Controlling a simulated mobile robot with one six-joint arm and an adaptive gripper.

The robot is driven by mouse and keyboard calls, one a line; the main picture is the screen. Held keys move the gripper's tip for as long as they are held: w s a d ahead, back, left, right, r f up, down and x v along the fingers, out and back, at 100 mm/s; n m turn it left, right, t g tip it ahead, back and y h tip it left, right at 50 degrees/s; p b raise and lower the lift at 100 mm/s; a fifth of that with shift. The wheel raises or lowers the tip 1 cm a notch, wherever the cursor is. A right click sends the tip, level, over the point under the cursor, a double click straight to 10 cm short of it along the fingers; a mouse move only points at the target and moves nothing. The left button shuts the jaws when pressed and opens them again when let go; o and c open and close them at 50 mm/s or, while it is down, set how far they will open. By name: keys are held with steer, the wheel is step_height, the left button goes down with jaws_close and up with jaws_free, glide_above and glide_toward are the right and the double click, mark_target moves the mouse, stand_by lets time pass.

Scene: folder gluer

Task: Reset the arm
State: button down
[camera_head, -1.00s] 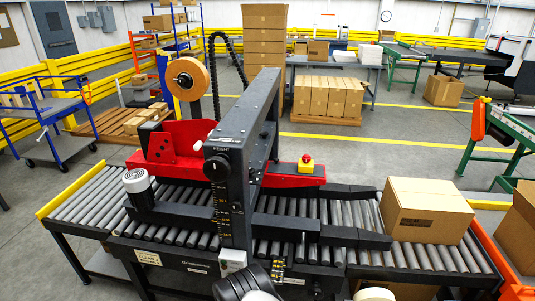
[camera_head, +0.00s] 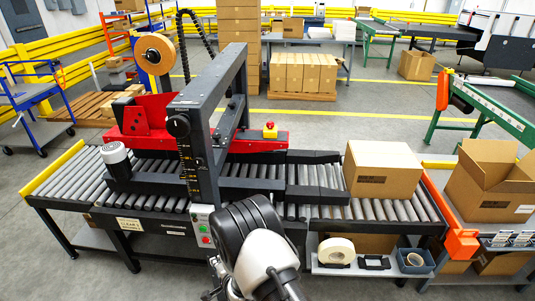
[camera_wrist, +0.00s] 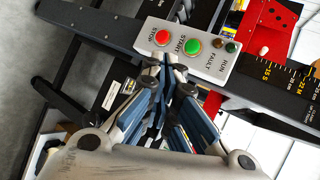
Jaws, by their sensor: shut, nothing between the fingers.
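My gripper (camera_wrist: 165,68) is shut and empty in the wrist view. Its fingertips appear just in front of the grey control panel (camera_wrist: 150,57), beside the red STOP button (camera_wrist: 161,37) and the green START button (camera_wrist: 192,46); whether they touch it I cannot tell. In the head view my arm rises at bottom centre, and the gripper itself is hidden there. The control panel (camera_head: 203,238) shows on the front of the black-framed machine (camera_head: 196,135), left of my arm.
The roller conveyor (camera_head: 400,208) runs across the front, with a closed carton (camera_head: 383,172) on its right part. A shelf below holds a tape roll (camera_head: 336,250) and a blue bin (camera_head: 416,264). An open carton (camera_head: 490,182) stands at right. Open floor lies behind the machine.

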steer(key=w+d+r+n+g+h, duration=0.15)
steer(key=d+r, duration=0.25)
steer(key=r, duration=0.4)
steer(key=w+d+r+n+t+h, duration=0.1)
steer(key=w+d+r+n, duration=0.15)
steer(key=r, duration=0.55)
steer(key=s+d+r+n+g+h, duration=0.15)
steer(key=s+d+r, duration=0.45)
steer(key=d+r, duration=0.6)
steer(key=s+d+r+n+g+h, duration=0.1)
steer(key=s+d+r+n, duration=0.1)
steer(key=s+d+r, duration=0.35)
steer(key=s+d+r+n+g, duration=0.1)
steer(key=s+d+r+n, duration=0.15)
steer(key=s, duration=0.55)
steer(key=s+d+r+n+g, duration=0.1)
steer(key=s+d, duration=0.1)
steer(key=s, duration=0.5)
steer(key=s+d+r+n+h, duration=0.1)
steer(key=s+d, duration=0.1)
steer(key=s, duration=0.6)
steer(key=shift+s+n+g, duration=0.3)
steer(key=shift+g, duration=0.1)
steer(key=c, duration=2.3)
jaws_free()
steer(key=shift+r, duration=0.1)
